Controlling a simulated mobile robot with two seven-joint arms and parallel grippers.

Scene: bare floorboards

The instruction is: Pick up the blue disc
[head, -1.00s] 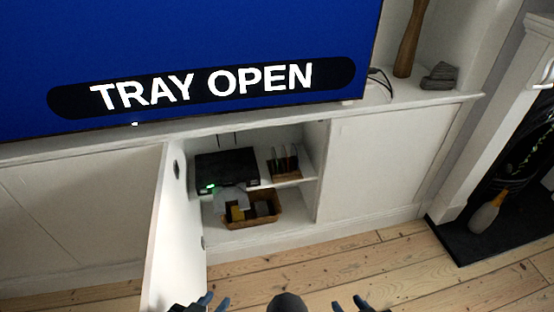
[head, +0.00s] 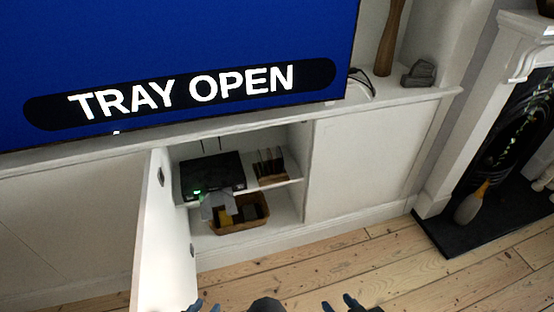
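No blue disc can be made out in the head view. A black player (head: 212,174) with a green light sits on the upper shelf of the open cabinet. A pale grey piece, apparently its tray (head: 216,207), sticks out at the front; whether a disc lies on it I cannot tell. The large blue screen (head: 190,40) reads "TRAY OPEN". My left gripper (head: 207,306) and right gripper (head: 339,304) show at the bottom edge, each with two blue fingertips apart and nothing visible between them. Both are well short of the cabinet.
The white cabinet door (head: 165,240) stands open on the left. A wicker basket (head: 238,228) sits on the lower shelf, and upright cases (head: 270,164) stand beside the player. A fireplace with a dark hearth (head: 440,235) is at right. The floorboards (head: 330,265) ahead are clear.

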